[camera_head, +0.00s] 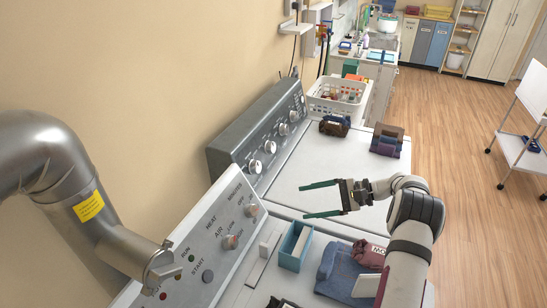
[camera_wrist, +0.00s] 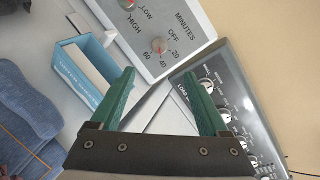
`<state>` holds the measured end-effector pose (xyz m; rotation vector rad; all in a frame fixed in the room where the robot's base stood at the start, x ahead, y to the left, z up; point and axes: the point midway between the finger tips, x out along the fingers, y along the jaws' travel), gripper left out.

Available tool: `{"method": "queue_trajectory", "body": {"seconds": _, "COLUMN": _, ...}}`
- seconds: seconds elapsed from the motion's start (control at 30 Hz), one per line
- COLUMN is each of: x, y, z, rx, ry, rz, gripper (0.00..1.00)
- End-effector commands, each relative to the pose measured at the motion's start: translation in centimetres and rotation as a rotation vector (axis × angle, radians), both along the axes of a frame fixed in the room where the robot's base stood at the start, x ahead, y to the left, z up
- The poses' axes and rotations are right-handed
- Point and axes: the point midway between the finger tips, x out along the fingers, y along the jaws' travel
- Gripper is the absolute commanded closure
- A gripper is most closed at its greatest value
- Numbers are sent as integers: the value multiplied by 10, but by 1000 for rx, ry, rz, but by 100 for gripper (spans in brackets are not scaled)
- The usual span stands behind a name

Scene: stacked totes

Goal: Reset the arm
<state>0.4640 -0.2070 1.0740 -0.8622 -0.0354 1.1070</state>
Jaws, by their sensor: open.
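My gripper (camera_head: 322,199) has two long green fingers that stand wide apart with nothing between them. In the head view it hangs over the white machine tops, near the seam between the two machines, pointing left toward the control panels. In the wrist view the green fingers (camera_wrist: 160,100) frame the gap between a white dial panel (camera_wrist: 150,30) and a dark grey dial panel (camera_wrist: 222,95). My arm reaches in from the lower right of the head view.
A blue box (camera_head: 295,246) stands below my gripper, beside folded blue cloth (camera_head: 338,268) and a dark red cloth (camera_head: 370,254). Folded cloths (camera_head: 387,140) and a white basket (camera_head: 337,97) sit farther back. A metal duct (camera_head: 75,190) is at left. The far machine top (camera_head: 320,165) is mostly clear.

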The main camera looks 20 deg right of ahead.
Motion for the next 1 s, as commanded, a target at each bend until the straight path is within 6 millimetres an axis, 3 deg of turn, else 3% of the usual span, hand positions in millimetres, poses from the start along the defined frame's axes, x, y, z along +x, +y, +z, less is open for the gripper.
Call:
{"method": "queue_trajectory", "body": {"seconds": 0.07, "x": 0, "y": 7, "z": 6, "rx": -12, "ry": 7, "rz": 17, "gripper": 21}}
{"method": "queue_trajectory", "body": {"seconds": 0.13, "x": -3, "y": 33, "z": 26, "rx": -61, "ry": 35, "rz": 78, "gripper": 21}}
{"method": "queue_trajectory", "body": {"seconds": 0.23, "x": -29, "y": 104, "z": 72, "rx": -206, "ry": 105, "rz": 236, "gripper": 21}}
{"method": "queue_trajectory", "body": {"seconds": 0.3, "x": -69, "y": 157, "z": 99, "rx": -340, "ry": 149, "rz": 360, "gripper": 21}}
{"method": "queue_trajectory", "body": {"seconds": 0.37, "x": -112, "y": 194, "z": 115, "rx": -461, "ry": 172, "rz": 457, "gripper": 21}}
{"method": "queue_trajectory", "body": {"seconds": 0.4, "x": -144, "y": 213, "z": 122, "rx": -544, "ry": 178, "rz": 515, "gripper": 21}}
{"method": "queue_trajectory", "body": {"seconds": 0.5, "x": -223, "y": 242, "z": 124, "rx": -745, "ry": 164, "rz": 641, "gripper": 21}}
{"method": "queue_trajectory", "body": {"seconds": 0.6, "x": -284, "y": 248, "z": 112, "rx": -905, "ry": 127, "rz": 726, "gripper": 21}}
{"method": "queue_trajectory", "body": {"seconds": 0.7, "x": -319, "y": 245, "z": 98, "rx": -1007, "ry": 90, "rz": 775, "gripper": 21}}
{"method": "queue_trajectory", "body": {"seconds": 0.8, "x": -333, "y": 241, "z": 90, "rx": -1053, "ry": 72, "rz": 794, "gripper": 21}}
{"method": "queue_trajectory", "body": {"seconds": 1.0, "x": -335, "y": 241, "z": 89, "rx": -1059, "ry": 71, "rz": 796, "gripper": 21}}
